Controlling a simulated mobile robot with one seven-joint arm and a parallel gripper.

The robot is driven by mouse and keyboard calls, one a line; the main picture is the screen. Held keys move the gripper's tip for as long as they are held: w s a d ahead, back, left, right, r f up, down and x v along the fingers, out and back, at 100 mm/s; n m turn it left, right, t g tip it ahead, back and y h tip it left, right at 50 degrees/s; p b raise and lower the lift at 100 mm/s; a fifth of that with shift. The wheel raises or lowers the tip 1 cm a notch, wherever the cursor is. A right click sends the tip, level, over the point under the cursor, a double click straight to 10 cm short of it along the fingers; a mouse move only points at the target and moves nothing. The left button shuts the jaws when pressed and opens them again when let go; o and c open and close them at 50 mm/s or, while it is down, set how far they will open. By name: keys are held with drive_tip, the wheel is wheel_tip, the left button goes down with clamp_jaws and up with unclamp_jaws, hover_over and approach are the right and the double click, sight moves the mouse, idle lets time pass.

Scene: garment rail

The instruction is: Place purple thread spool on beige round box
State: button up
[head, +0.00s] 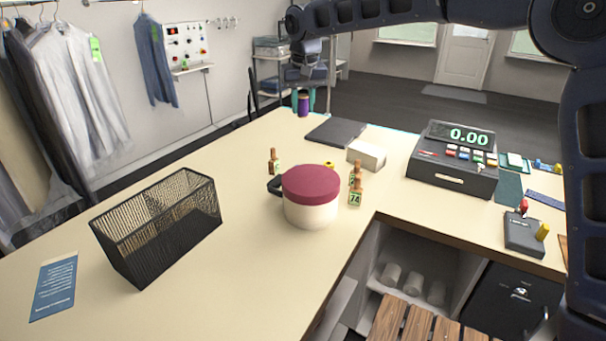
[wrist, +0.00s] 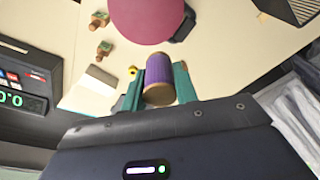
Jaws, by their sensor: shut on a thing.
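The purple thread spool (head: 303,104) is between the fingers of my gripper (head: 303,92), near the far edge of the counter in the head view. In the wrist view the spool (wrist: 160,78) has purple thread and tan ends, and my gripper (wrist: 159,88) is shut on it with teal fingers on both sides. The beige round box (head: 310,213) stands on the counter with a dark red lid (head: 311,183). The lid also shows at the top of the wrist view (wrist: 146,18). The spool is apart from the box, farther back. Nothing rests on the lid.
A black mesh basket (head: 160,226) is on the left. A white carton (head: 366,155), a dark flat pad (head: 336,131) and a cash register (head: 452,160) are behind and right.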

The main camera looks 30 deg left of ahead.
sight(303, 175)
wheel_tip(303, 175, down, 20)
drive_tip(key=shift+r, duration=0.2)
idle(0.4)
drive_tip(key=shift+f, duration=0.1)
drive_tip(key=o, duration=0.9)
drive_tip(key=shift+o, duration=0.2)
wheel_tip(303, 175, up, 12)
drive_tip(key=s+d, duration=0.1)
drive_tip(key=shift+s, duration=0.15)
drive_tip(key=shift+d, duration=0.1)
drive_tip(key=shift+d, duration=0.1)
